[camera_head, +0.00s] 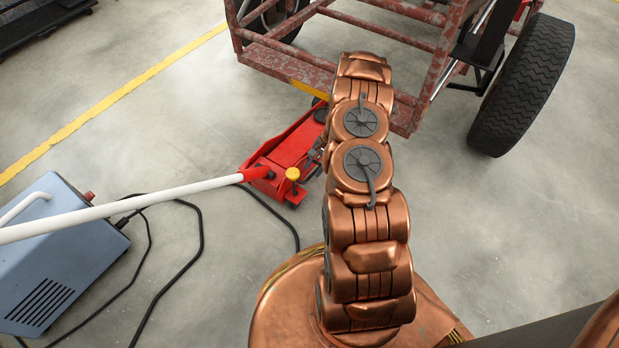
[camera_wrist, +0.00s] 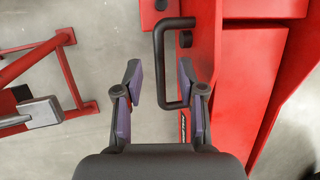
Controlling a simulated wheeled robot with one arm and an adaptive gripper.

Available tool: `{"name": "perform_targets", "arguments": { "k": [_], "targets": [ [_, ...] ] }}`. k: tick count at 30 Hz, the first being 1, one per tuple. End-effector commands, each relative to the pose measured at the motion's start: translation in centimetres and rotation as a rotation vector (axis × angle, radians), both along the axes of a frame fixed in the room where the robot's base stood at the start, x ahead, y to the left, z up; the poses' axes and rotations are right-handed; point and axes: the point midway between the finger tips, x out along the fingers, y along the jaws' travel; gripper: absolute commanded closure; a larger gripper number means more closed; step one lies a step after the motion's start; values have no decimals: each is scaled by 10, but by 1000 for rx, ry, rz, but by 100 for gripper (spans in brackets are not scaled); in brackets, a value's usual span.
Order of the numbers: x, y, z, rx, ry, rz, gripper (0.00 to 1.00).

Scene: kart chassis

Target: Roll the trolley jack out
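The red trolley jack (camera_head: 288,150) sits on the floor with its far end under the front of the kart chassis (camera_head: 290,65). Its long white handle (camera_head: 130,203) slants toward the left edge. In the wrist view, the jack's red body (camera_wrist: 240,90) fills the right side, and a black grab handle (camera_wrist: 159,65) stands out from its side. My gripper (camera_wrist: 160,83) is open, its two fingers on either side of the grab handle's outer bar. I cannot tell whether either finger touches it. In the head view my copper arm hides the gripper and part of the jack.
A blue-grey machine (camera_head: 62,255) stands at the left, under the jack's handle, with black cables (camera_head: 200,235) on the floor nearby. A wheel (camera_head: 525,85) is at the right. A red metal frame (camera_wrist: 60,70) lies left of my gripper.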

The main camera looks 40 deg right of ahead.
Motion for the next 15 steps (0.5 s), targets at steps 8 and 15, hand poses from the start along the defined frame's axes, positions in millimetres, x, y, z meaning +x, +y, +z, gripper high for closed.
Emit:
{"name": "perform_targets", "arguments": {
  "k": [8,15],
  "targets": [
    [1,17,-40,0,3,1,61],
    [2,21,-47,-1,1,0,61]
  ]
}}
